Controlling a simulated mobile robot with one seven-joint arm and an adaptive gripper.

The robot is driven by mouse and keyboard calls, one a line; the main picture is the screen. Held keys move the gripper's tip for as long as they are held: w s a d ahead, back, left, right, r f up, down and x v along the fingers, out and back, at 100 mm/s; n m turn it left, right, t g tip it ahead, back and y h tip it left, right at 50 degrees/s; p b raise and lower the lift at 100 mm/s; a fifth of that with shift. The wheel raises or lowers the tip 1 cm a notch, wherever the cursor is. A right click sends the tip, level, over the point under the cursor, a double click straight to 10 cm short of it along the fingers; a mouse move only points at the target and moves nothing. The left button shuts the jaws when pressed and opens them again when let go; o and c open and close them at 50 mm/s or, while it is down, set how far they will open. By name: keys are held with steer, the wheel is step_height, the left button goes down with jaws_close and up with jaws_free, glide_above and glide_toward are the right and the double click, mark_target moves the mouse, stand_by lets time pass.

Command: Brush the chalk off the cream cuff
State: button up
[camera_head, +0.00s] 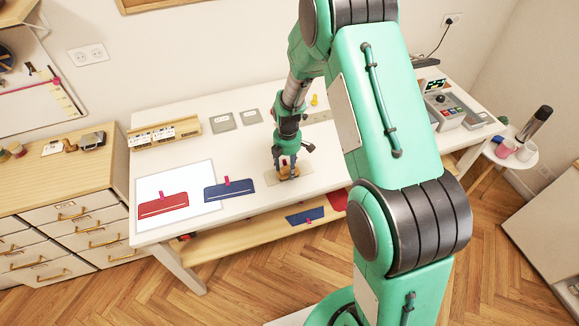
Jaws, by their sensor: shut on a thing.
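A cream flat piece (274,181), which looks like the cream cuff, lies on the white table below my gripper. My gripper (288,168) points down over it and is shut on a small wooden-brown thing (293,173), which looks like a brush. The brush is at or just above the cream piece; I cannot tell if they touch. The gripper and brush hide part of the cream piece. Any chalk on it is too small to tell.
A red cuff (163,206) lies on a white sheet (188,173), with a blue cuff (231,190) at the sheet's right edge. Grey plates (223,122) and a wooden rack (165,133) stand behind. More blue (305,216) and red pieces lie on the lower shelf.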

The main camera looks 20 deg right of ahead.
mark_target(280, 172)
steer(key=shift+a, duration=0.1)
steer(key=shift+a, duration=0.65)
steer(key=shift+a, duration=0.2)
steer(key=shift+a, duration=0.6)
steer(key=shift+a, duration=0.1)
steer(key=shift+a, duration=0.7)
stand_by(0.3)
steer(key=shift+a, duration=0.75)
